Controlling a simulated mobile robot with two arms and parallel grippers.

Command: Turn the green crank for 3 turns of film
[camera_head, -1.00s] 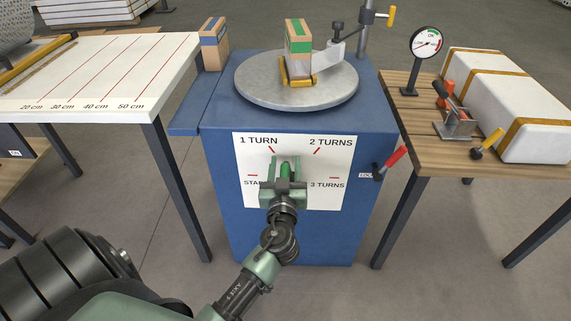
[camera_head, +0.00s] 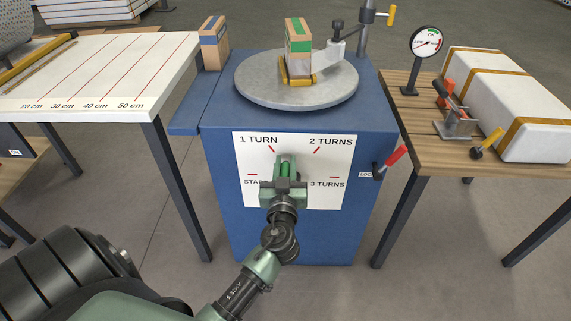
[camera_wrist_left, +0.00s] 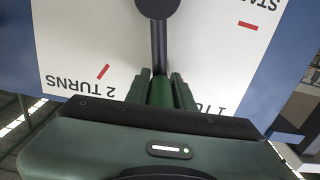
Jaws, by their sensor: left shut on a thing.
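The green crank handle (camera_head: 285,167) is at the front of the blue turntable cabinet (camera_head: 225,205), before the upper middle of the white dial plate (camera_head: 327,163). My left gripper (camera_head: 285,162) is shut on the handle. The left wrist view shows the dial upside down, with the green handle (camera_wrist_left: 160,93) between my fingers. The black crank arm (camera_wrist_left: 158,45) runs from its hub to the handle, which lies between the "1 TURN" and "2 TURNS" marks. The hub is hidden in the head view. My right gripper is not in view.
A green-and-brown box (camera_head: 298,48) stands on the grey turntable (camera_head: 262,93). A red lock lever (camera_head: 395,158) sticks out at the cabinet's right. A white measuring table (camera_head: 110,65) is on the left; a wooden bench (camera_head: 415,132) is on the right.

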